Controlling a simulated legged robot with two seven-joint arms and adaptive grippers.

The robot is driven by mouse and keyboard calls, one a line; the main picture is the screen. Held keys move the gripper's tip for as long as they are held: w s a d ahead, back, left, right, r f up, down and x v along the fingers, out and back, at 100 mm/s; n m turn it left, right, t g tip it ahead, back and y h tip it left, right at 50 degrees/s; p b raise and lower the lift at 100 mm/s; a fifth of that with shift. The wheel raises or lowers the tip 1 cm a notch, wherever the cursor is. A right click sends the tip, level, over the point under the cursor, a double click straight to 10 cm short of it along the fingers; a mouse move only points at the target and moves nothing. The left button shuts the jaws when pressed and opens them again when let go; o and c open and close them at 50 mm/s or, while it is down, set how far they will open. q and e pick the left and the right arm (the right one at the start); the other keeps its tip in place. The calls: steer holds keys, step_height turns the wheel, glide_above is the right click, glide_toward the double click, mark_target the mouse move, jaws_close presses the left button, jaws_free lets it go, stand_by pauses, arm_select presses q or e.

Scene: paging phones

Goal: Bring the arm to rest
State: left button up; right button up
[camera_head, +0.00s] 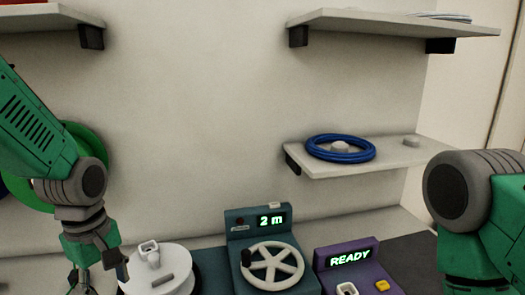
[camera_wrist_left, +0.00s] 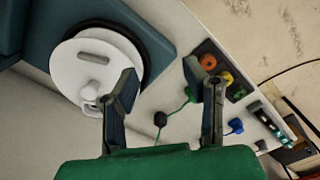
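My left gripper (camera_head: 86,276) hangs at the lower left in the head view, pointing down beside a white round reel (camera_head: 180,270). In the left wrist view its two fingers (camera_wrist_left: 165,110) stand apart with nothing between them. The white reel (camera_wrist_left: 75,70) shows beyond the left finger, with a small handle on its face. My right arm comes in at the right edge of the head view; its gripper is out of view.
A teal device (camera_head: 240,225) reading "2 m" has a white handwheel (camera_head: 273,266). A purple device (camera_head: 345,275) reads "READY". A blue cable coil (camera_head: 340,149) lies on a wall shelf (camera_head: 380,162). Coloured plugs (camera_wrist_left: 208,62) sit in a dark holder.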

arm_select(q)
steer(key=s+f+m, duration=0.3)
steer(key=s+f, duration=0.2)
steer(key=f, duration=0.5)
steer(key=s+f+m, duration=0.3)
steer(key=s+f, duration=0.2)
steer(key=f, duration=0.4)
steer(key=s+a+f+m, duration=0.1)
steer(key=s+f+m, duration=0.7)
steer(key=s, duration=0.7)
steer(key=w+f+b, duration=0.3)
steer(key=f+b, duration=0.4)
steer(key=shift+d+f+t+b, duration=0.3)
steer(key=shift+d+f+b, duration=0.05)
arm_select(e)
step_height(320, 180, down, 8)
steer(key=shift+w, duration=0.35)
arm_select(q)
steer(key=shift+w, duration=0.1)
steer(key=shift+w, duration=0.1)
arm_select(e)
jaws_close()
